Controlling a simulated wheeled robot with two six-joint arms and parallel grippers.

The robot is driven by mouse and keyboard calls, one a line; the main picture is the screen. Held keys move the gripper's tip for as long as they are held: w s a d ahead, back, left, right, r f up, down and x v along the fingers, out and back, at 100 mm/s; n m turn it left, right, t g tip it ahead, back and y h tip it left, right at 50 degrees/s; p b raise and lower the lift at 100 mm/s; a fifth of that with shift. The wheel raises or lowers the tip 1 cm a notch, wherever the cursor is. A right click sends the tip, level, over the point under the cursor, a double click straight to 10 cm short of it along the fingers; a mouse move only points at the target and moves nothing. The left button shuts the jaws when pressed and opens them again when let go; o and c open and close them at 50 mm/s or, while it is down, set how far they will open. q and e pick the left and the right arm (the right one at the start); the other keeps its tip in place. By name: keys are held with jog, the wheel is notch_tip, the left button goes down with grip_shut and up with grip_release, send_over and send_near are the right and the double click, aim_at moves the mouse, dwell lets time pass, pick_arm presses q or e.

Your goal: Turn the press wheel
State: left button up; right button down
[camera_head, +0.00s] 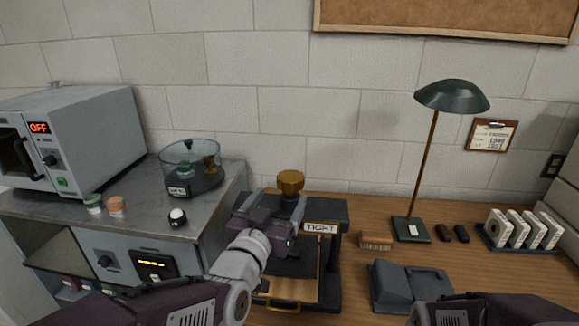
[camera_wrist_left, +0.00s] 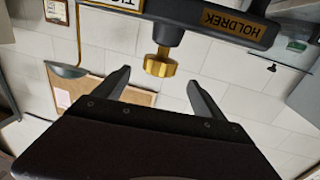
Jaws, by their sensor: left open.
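The press (camera_head: 327,215) is a dark frame on the wooden desk, with a "TIGHT" label on its top beam. Its brass press wheel (camera_head: 290,181) stands on top of the beam. My left gripper (camera_head: 277,205) is open in front of the press, with its fingers pointing up toward the wheel and hiding part of the beam. The left wrist view appears upside down; there the wheel (camera_wrist_left: 160,65) shows in the gap between the open fingers (camera_wrist_left: 157,80), with no visible contact. The beam (camera_wrist_left: 220,20) there bears a "HOLDREK" plate. My right gripper is out of view.
At left, a grey counter (camera_head: 145,215) holds an oven (camera_head: 95,130) reading "OFF" and a glass-walled container (camera_head: 190,168).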

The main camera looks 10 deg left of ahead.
aim_at(291, 181)
pick_arm(q)
jog(key=shift+w+f, duration=0.15)
jog(key=shift+f, duration=0.05)
jog(key=w, duration=0.3)
jog(key=w+d, duration=0.1)
jog(key=w, duration=0.5)
jog(key=shift+d, duration=0.25)
jog(key=shift+s, duration=0.1)
jog(key=c, duration=1.4)
jog(key=shift+o, duration=0.2)
jog(key=shift+f+m+h+b, duration=0.15)
jog(key=shift+m+h+b, duration=0.15)
jog(key=shift+h+b, duration=0.5)
jog(key=shift+b, duration=0.05)
